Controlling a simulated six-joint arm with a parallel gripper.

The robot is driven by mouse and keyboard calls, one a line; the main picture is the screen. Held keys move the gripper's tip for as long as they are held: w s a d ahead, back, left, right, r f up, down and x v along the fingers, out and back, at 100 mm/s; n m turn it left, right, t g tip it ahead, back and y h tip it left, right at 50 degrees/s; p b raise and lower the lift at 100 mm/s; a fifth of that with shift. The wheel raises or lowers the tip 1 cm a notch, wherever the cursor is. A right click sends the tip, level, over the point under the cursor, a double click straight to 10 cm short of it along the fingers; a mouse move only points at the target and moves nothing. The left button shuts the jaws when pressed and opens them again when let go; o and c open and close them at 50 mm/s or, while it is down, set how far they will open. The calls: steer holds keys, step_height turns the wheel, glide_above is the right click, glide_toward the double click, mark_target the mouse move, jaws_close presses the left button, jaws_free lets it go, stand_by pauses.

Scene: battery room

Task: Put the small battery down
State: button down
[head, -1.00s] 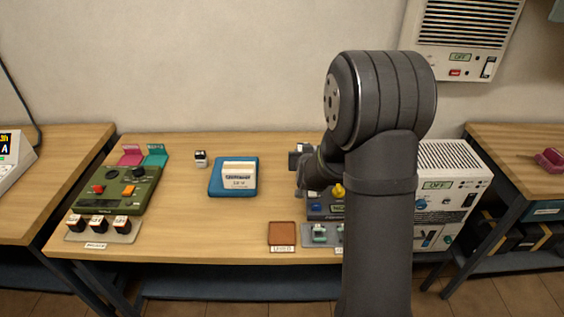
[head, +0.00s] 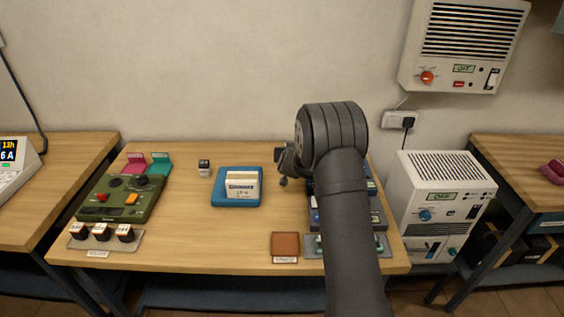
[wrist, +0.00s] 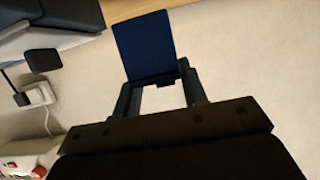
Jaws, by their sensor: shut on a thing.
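My gripper (wrist: 158,92) is shut on a dark blue block (wrist: 145,42), which I take to be the small battery. In the wrist view the block sticks out beyond the fingertips, against the pale wall. In the head view my gripper (head: 283,168) hangs above the right part of the bench, just right of a blue pad (head: 226,202). The held block cannot be made out there. A white-labelled block (head: 241,184) sits on the pad. A small black-and-white block (head: 204,168) stands left of the pad.
A green device (head: 120,203) and a clear tray with several small blocks (head: 100,236) fill the bench's left. A brown square pad (head: 285,244) lies at the front. Blue-grey equipment (head: 372,220) and a white unit (head: 442,205) stand right. Bare wood (head: 205,225) lies around the blue pad.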

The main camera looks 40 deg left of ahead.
steer(key=shift+s+a+f, duration=0.2)
steer(key=shift+a+f, duration=0.3)
steer(key=shift+f, duration=0.45)
steer(key=shift+s+a+f, duration=0.2)
steer(key=shift+a+f, duration=0.3)
steer(key=shift+f, duration=0.45)
steer(key=shift+s+a+f, duration=0.2)
steer(key=shift+a+f, duration=0.3)
steer(key=shift+f, duration=0.45)
steer(key=shift+f, duration=0.15)
steer(key=c, duration=0.9)
jaws_free()
steer(key=shift+f, duration=0.1)
steer(key=shift+o, duration=0.2)
steer(key=shift+r, duration=0.2)
steer(key=v, duration=1.2)
